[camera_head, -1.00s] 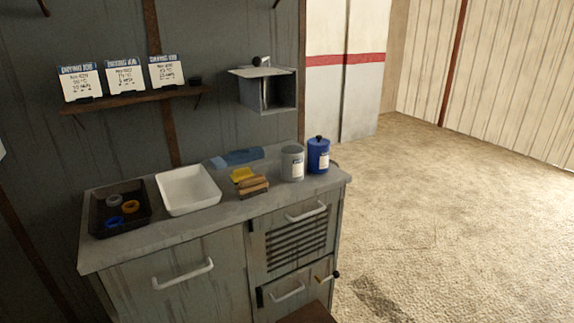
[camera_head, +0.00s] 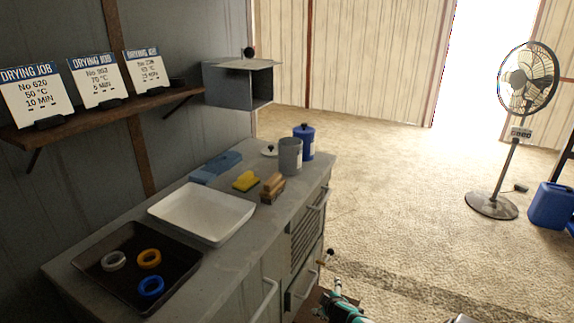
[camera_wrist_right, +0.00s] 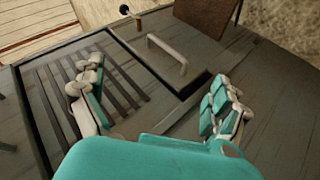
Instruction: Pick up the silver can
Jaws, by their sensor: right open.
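The silver can (camera_head: 290,156) is a plain grey cylinder standing upright near the far end of the counter, beside a blue can (camera_head: 304,141). A pale round lid with a dark knob (camera_head: 270,150) lies on the counter just left of the silver can. Part of my right gripper (camera_head: 340,303) shows at the bottom edge of the head view, low in front of the cabinet and well apart from the can. In the right wrist view my right gripper (camera_wrist_right: 155,88) is open and empty, facing the cabinet's slatted front. My left gripper is out of view.
A yellow sponge (camera_head: 246,181), a wooden brush (camera_head: 272,188), a white tray (camera_head: 202,239) and a dark tray (camera_head: 117,291) with coloured rings occupy the counter. A wall box (camera_head: 228,88) hangs beyond. A drawer handle (camera_wrist_right: 167,54) protrudes near the gripper.

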